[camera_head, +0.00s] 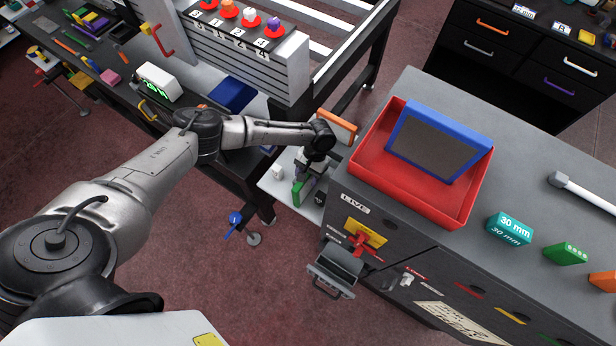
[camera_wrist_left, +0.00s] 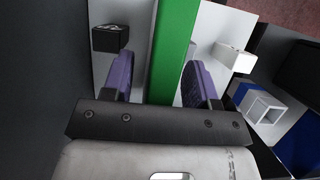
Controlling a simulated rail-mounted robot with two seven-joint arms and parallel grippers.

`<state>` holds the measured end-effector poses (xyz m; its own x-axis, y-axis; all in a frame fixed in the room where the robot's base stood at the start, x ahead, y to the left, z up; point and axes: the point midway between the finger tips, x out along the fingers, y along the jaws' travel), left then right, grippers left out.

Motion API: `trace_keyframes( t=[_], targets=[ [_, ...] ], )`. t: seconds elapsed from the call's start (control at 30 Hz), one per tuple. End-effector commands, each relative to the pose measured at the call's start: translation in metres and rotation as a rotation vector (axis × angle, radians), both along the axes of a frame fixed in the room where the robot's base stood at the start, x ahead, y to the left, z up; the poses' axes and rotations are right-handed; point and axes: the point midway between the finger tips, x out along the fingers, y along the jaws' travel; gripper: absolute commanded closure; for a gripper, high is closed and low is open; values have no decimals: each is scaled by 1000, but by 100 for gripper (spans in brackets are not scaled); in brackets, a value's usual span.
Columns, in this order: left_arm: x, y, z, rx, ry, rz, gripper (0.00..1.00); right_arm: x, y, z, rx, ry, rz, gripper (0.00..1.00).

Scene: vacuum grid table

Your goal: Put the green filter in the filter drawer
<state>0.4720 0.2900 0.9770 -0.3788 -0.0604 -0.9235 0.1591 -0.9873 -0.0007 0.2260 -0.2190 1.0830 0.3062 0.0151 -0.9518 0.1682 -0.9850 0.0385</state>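The green filter (camera_head: 303,191) stands on the small white shelf at the left end of the grey cabinet. My left gripper (camera_head: 312,168) is over it, pointing down. In the left wrist view the green filter (camera_wrist_left: 172,50) is between the purple finger pads (camera_wrist_left: 160,80). A gap shows between the left pad and the filter, so the gripper looks open around it. A small grey drawer (camera_head: 335,266) with a handle stands open on the cabinet front below the LIVE label; it may be the filter drawer. My right gripper is not in view.
A red tray (camera_head: 372,183) holding a blue-framed panel (camera_head: 435,143) sits on the cabinet top. An orange block (camera_head: 337,127) is close beside my left wrist. A yellow plate with a red handle (camera_head: 362,238) is above the open drawer. Small blocks (camera_wrist_left: 236,57) flank the filter.

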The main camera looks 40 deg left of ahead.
Motion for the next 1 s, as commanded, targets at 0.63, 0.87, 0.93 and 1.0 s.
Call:
trace_keyframes(
  t=[0.63,0.87,0.93,1.0],
  targets=[
    [0,0,0,0,0,0,100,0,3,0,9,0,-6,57],
    [0,0,0,-1,0,0,100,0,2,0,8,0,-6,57],
    [1,0,2,0,-2,0,100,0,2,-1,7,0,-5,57],
    [1,0,5,-1,-3,-1,100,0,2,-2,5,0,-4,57]
  ],
)
